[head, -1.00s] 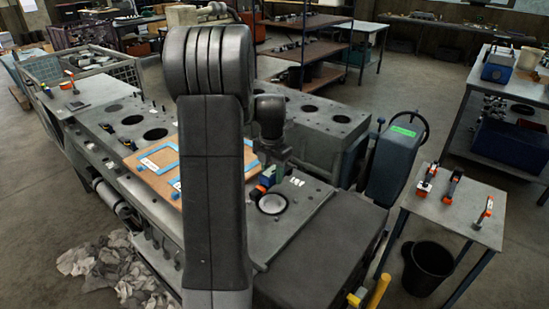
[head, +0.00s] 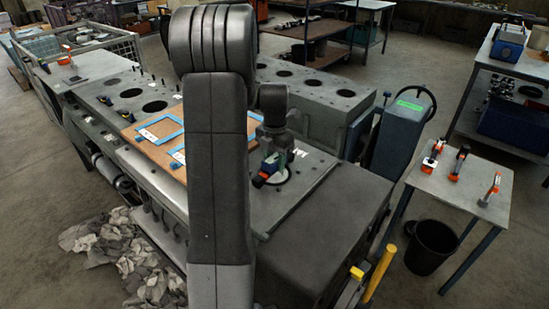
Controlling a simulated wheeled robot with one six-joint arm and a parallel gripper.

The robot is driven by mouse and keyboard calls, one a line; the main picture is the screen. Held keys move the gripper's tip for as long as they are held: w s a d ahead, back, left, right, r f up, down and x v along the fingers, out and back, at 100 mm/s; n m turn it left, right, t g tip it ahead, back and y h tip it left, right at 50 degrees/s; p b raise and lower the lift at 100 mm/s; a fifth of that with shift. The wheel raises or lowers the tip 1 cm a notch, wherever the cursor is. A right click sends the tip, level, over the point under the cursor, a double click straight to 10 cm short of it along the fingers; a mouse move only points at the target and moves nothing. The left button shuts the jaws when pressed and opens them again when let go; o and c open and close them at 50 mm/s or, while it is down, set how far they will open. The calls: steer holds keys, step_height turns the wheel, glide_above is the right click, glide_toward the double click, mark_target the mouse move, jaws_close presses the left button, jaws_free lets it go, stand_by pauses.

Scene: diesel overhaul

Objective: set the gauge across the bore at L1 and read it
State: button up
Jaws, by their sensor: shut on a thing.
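My gripper (head: 273,158) is at the near right part of the engine block's top deck. It is shut on the gauge (head: 264,178), a small blue body with a red-orange end and some green. The gauge overlaps the light-rimmed bore (head: 283,178) and hides part of it. I cannot tell whether the gauge touches the rim or hangs above it, nor whether this bore is L1. Any reading on the gauge is too small to see. My own arm covers part of the deck to the left.
A brown board with blue frames (head: 159,132) lies on the deck left of my arm. A side table (head: 455,195) with orange-and-black tools stands at the right, with a black bucket (head: 432,245) below. A grey pedestal with a handwheel (head: 399,130) stands behind the block. Rags (head: 120,250) lie on the floor.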

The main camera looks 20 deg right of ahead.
steer(key=shift+f, duration=0.2)
stand_by(0.6)
steer(key=o, duration=1.1)
steer(key=shift+r, duration=0.1)
step_height(320, 180, up, 14)
steer(key=shift+f+b, duration=0.2)
steer(key=shift+b, duration=0.55)
steer(key=shift+f, duration=0.1)
step_height(320, 180, down, 14)
steer(key=shift+r+p, duration=0.15)
steer(key=shift+p, duration=0.55)
steer(key=shift+r, duration=0.3)
steer(key=shift+r, duration=0.15)
